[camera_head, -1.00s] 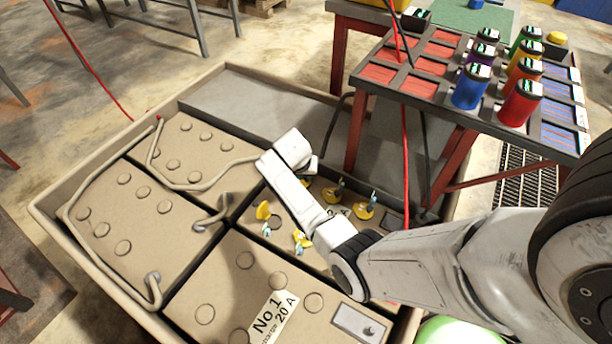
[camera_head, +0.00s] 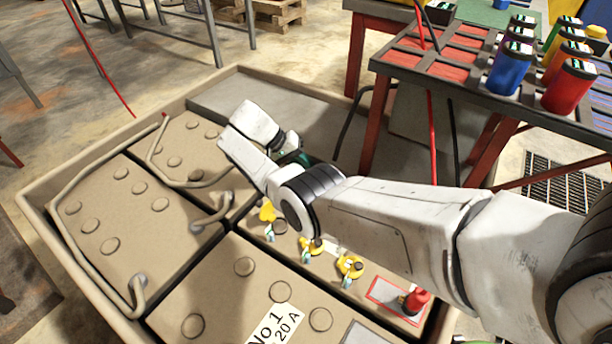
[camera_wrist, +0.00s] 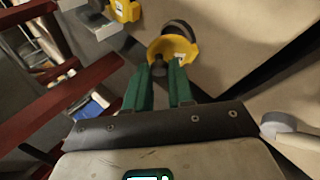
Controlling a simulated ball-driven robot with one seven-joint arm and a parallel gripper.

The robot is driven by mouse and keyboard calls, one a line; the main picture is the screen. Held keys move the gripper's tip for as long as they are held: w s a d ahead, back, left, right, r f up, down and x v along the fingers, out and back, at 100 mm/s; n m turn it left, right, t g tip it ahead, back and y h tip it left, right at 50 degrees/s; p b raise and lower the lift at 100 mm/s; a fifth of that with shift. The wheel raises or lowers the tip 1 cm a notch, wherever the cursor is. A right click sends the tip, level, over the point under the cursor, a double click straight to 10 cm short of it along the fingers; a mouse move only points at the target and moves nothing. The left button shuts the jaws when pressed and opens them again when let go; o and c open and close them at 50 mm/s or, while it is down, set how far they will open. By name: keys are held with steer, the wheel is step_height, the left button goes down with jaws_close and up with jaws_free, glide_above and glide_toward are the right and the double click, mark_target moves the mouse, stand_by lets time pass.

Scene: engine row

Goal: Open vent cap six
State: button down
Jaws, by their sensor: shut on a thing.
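My gripper (camera_wrist: 165,88) has green fingers and is shut on a small dark grey handle (camera_wrist: 146,74) at the near side of a yellow vent cap (camera_wrist: 185,51) in the wrist view. A dark round part (camera_wrist: 178,29) shows behind this cap. In the head view, a bit of my gripper (camera_head: 295,158) shows at the far side of the battery, and my arm hides the held cap. I cannot read any cap's number.
A tan tray rim (camera_head: 45,225) surrounds several tan batteries. Cable loops (camera_head: 140,290) rise from the left ones. A red fitting (camera_head: 417,300) stands at the row's right. A table (camera_head: 385,68) with coloured canisters stands beyond my arm.

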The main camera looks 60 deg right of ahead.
steer(key=shift+w+g+b, duration=0.25)
steer(key=shift+g+b, duration=0.25)
steer(key=shift+b, duration=0.5)
steer(key=c, duration=1)
jaws_free()
steer(key=b+v, duration=0.1)
steer(key=v, duration=0.9)
steer(key=shift+w+a+r+b, duration=0.1)
steer(key=shift+w+r+b, duration=0.15)
steer(key=shift+r+b, duration=0.1)
